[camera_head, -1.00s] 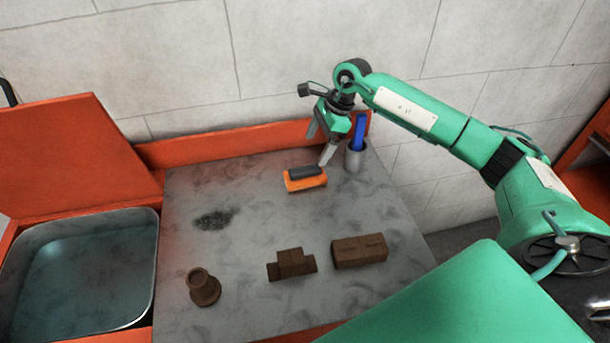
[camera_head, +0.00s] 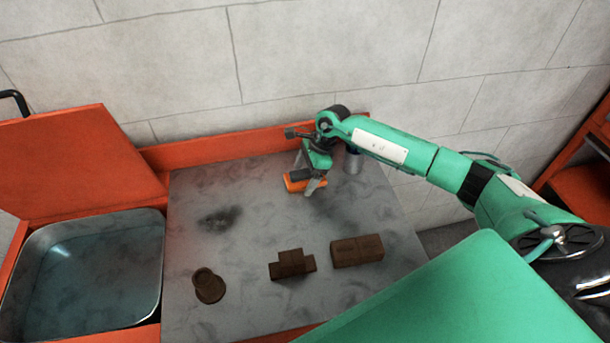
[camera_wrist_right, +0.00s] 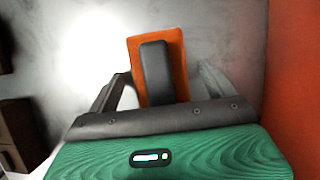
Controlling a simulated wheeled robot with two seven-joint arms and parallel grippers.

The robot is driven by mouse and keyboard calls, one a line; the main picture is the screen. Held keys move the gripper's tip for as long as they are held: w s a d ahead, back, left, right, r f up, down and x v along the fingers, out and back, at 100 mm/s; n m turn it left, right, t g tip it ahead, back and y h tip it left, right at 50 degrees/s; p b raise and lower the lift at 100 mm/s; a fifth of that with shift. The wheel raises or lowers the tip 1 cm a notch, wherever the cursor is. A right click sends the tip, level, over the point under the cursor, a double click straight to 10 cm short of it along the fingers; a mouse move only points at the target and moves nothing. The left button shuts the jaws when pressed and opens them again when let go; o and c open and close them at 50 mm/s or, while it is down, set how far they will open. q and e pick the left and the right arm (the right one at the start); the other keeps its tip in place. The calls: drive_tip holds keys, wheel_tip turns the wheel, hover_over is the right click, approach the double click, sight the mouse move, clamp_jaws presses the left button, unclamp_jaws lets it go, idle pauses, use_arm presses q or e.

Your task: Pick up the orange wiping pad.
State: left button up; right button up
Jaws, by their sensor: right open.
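The orange wiping pad (camera_head: 294,184) lies on the grey worktop near its back edge, with a dark grip bar along its top. In the right wrist view the pad (camera_wrist_right: 176,50) stands out between and beyond the fingers, and its dark bar (camera_wrist_right: 156,72) points toward the palm. My right gripper (camera_head: 304,178) is open, with its fingers on either side of the pad. In the right wrist view there is a gap between the pad and the right finger; the left finger is close to the pad. My left gripper is out of view.
A metal cup (camera_head: 353,162) stands just right of the gripper. Brown parts lie toward the front: a round one (camera_head: 208,287), a stepped block (camera_head: 291,264) and a rectangular block (camera_head: 357,251). A metal basin (camera_head: 148,262) is at left. An orange ledge (camera_head: 215,147) runs along the back.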

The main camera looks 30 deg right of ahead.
sight(305, 171)
drive_tip(key=c, duration=1.1)
drive_tip(key=shift+o, duration=0.2)
drive_tip(key=shift+r, duration=0.15)
wheel_tip(305, 171, up, 20)
drive_tip(key=b, duration=0.5)
drive_tip(key=o, duration=0.3)
drive_tip(key=shift+c, duration=1.1)
